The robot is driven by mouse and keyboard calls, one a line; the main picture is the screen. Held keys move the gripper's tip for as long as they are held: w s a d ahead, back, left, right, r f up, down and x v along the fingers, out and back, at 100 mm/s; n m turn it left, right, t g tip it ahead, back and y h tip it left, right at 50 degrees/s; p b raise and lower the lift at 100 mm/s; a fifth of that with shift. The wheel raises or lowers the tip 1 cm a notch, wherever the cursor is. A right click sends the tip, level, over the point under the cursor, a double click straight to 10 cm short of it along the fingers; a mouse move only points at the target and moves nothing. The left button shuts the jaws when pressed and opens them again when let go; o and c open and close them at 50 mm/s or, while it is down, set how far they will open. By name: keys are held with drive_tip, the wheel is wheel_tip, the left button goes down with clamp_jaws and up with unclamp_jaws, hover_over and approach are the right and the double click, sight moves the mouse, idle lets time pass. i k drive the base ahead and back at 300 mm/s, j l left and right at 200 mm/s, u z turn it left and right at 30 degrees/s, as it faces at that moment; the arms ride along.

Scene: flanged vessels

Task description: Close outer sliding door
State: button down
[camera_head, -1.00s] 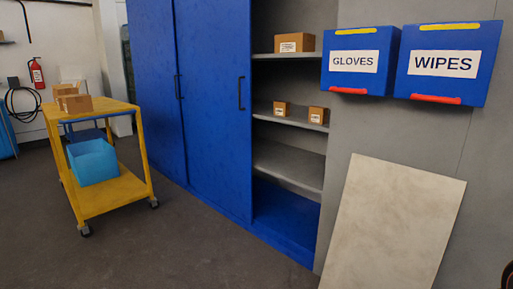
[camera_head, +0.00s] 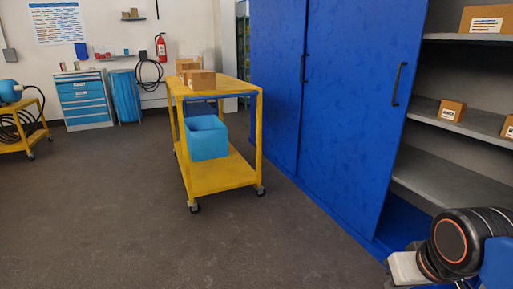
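The blue cabinet has two sliding door panels. The nearer right panel (camera_head: 350,110), likely the outer sliding door, has a dark upright handle (camera_head: 398,84) near its right edge. The other panel (camera_head: 272,90) stands to its left, with its own dark handle (camera_head: 303,68). The right part of the cabinet is open and its grey shelves (camera_head: 455,125) show. Part of my arm, black with an orange ring, shows at the lower right in front of the opening. My gripper's fingers cannot be made out in this view.
A yellow cart (camera_head: 222,178) with a blue bin (camera_head: 207,138) and boxes (camera_head: 196,78) stands left of the cabinet. Small cartons (camera_head: 451,109) sit on the shelves. The dark floor (camera_head: 110,215) at the left front is clear.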

sight(368, 51)
drive_tip(key=i+u, duration=0.4)
drive_tip(key=i, duration=1.35)
drive_tip(key=i+z, duration=0.15)
drive_tip(key=i, duration=0.45)
drive_tip(key=i+j+z, duration=0.1)
drive_tip(key=i, duration=0.45)
drive_tip(key=i+j+z, duration=0.15)
drive_tip(key=i, duration=0.4)
drive_tip(key=i+j+z, duration=0.45)
drive_tip(key=i, duration=0.25)
drive_tip(key=j, duration=0.1)
